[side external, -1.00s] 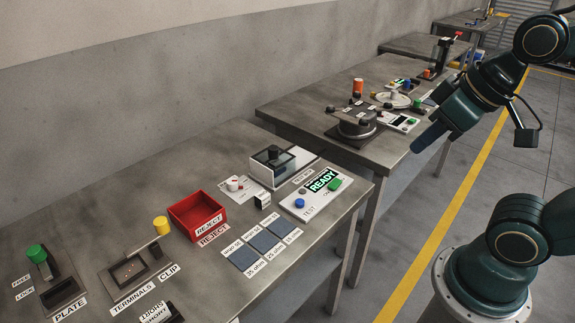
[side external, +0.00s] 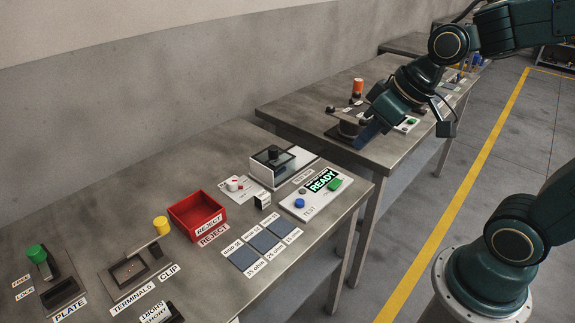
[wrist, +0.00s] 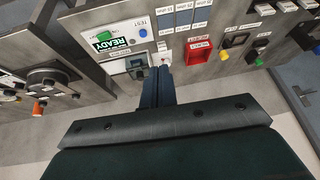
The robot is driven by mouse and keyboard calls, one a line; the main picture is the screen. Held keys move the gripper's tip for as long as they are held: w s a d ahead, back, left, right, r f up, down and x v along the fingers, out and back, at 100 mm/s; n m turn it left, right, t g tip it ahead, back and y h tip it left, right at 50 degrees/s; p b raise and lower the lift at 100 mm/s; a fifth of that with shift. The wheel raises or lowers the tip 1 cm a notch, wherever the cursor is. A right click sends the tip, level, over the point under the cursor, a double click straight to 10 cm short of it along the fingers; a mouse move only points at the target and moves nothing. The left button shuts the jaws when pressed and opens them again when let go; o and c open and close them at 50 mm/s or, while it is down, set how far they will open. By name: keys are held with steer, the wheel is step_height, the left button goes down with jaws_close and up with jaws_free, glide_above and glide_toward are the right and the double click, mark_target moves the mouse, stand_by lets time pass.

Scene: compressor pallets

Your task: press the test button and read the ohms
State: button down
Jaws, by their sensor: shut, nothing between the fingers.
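The white test panel (side external: 318,207) lies at the right end of the near bench. It has a blue button (side external: 299,203) beside the word TEST, a green button (side external: 334,185) and a display (side external: 322,180) reading READY. No ohms figure is legible on it. In the wrist view the blue button (wrist: 143,33), green button (wrist: 104,36) and READY display (wrist: 107,46) lie ahead of the fingers. My gripper (side external: 367,139) is shut and empty, in front of the far bench in the side view and apart from the panel. Its fingertips also show in the wrist view (wrist: 158,73).
A clear-covered box (side external: 282,166) stands behind the panel. A red reject bin (side external: 198,215) and dark ohm-labelled pads (side external: 264,241) are to its left. A round dark fixture (side external: 345,130) and an orange cylinder (side external: 358,87) stand on the far bench.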

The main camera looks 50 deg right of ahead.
steer(key=w+f+y, duration=0.2)
steer(key=w+f, duration=0.5)
steer(key=w, duration=0.3)
steer(key=m+t+y, duration=0.2)
steer(key=m, duration=0.1)
glide_above(304, 202)
step_height(304, 202, down, 8)
steer(key=shift+f, duration=0.2)
steer(key=shift+f, duration=4.35)
